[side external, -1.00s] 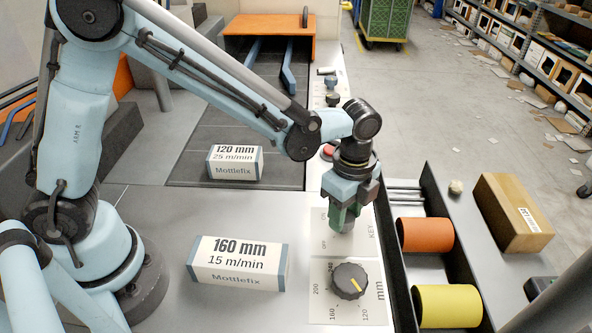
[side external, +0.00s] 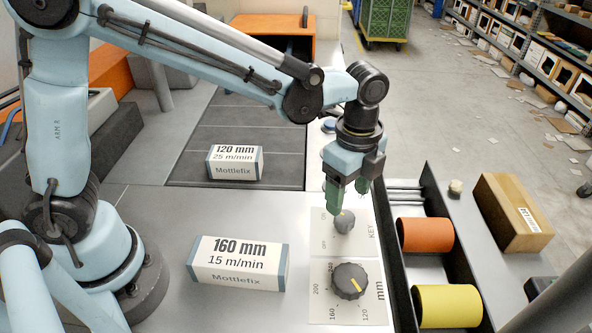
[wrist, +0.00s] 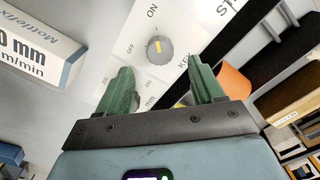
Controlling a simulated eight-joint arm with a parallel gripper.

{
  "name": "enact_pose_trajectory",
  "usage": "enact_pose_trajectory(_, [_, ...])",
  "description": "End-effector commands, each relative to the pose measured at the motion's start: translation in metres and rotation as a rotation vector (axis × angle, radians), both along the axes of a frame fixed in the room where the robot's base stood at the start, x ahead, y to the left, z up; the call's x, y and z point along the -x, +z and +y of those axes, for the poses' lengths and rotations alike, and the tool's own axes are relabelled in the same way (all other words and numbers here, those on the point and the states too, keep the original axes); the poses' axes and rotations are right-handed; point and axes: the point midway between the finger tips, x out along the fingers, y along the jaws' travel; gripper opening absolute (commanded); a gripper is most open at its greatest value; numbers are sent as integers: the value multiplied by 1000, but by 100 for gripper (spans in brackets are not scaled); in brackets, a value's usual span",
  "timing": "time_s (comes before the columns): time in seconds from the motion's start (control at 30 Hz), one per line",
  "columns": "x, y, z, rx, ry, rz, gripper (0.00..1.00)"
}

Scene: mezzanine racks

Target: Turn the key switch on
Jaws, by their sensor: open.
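The key switch (side external: 344,222) is a small grey knob with a yellow mark, on a pale plate printed ON, OFF and KEY. It also shows in the wrist view (wrist: 160,51), where its yellow mark points roughly toward the word ON. My gripper (side external: 347,193) has green fingers and hangs just above the key switch, apart from it. In the wrist view the fingers of my gripper (wrist: 168,72) are spread wide with nothing between them.
A larger black dial (side external: 348,281) marked in mm sits in front of the key switch. A 160 mm box (side external: 237,264) lies to the left, a 120 mm box (side external: 235,162) behind it. A dark tray (side external: 402,297) with orange and yellow rolls stands right.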

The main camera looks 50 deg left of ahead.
Motion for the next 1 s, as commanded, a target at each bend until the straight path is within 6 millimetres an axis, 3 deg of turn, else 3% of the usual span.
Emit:
enact_pose_trajectory(0.2, [0,38,0,0,0,0,67])
enact_pose_trajectory(0.4, [0,59,0,0,0,0,67])
enact_pose_trajectory(0.87, [0,66,0,0,0,0,67])
enact_pose_trajectory(1.0, [2,69,9,8,57,-20,67])
